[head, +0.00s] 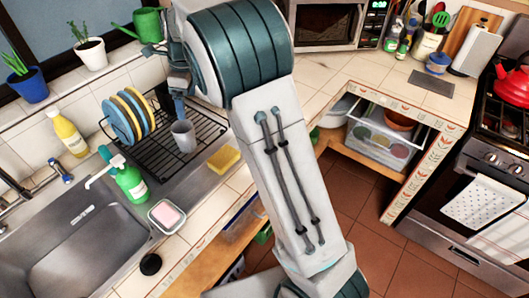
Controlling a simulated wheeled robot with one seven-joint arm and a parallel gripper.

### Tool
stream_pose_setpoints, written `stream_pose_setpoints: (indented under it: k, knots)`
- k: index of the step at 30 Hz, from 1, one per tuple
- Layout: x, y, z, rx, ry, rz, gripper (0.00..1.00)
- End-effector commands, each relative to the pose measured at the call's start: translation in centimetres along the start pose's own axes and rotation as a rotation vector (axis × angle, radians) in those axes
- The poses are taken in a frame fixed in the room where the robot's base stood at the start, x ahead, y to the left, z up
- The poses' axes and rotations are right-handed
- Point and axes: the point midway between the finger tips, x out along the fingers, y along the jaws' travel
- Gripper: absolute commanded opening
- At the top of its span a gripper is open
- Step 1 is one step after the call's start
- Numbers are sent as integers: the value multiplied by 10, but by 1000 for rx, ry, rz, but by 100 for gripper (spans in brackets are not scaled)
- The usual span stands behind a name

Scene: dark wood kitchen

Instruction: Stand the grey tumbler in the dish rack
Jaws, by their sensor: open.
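The grey tumbler (184,136) stands roughly upright on the wires of the black dish rack (157,163), right of the plates. My gripper (180,112) is open and just above and behind the tumbler in the picture. A blue-grey finger shows close to the tumbler's rim; whether it touches cannot be told. My arm hides part of the gripper and the space right of it.
Blue and yellow plates (121,118) stand at the rack's left. The sink (85,250) is at lower left. A green watering can (148,25) stands behind.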

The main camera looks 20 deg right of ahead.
Motion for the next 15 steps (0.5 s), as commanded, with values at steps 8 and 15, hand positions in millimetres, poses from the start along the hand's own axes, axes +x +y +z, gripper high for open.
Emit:
stream_pose_setpoints:
  k: [8, 15]
  knots:
    - [-63, 52, -83, -546, -28, -65, 84]
    - [-88, 114, -148, -1063, 19, -137, 84]
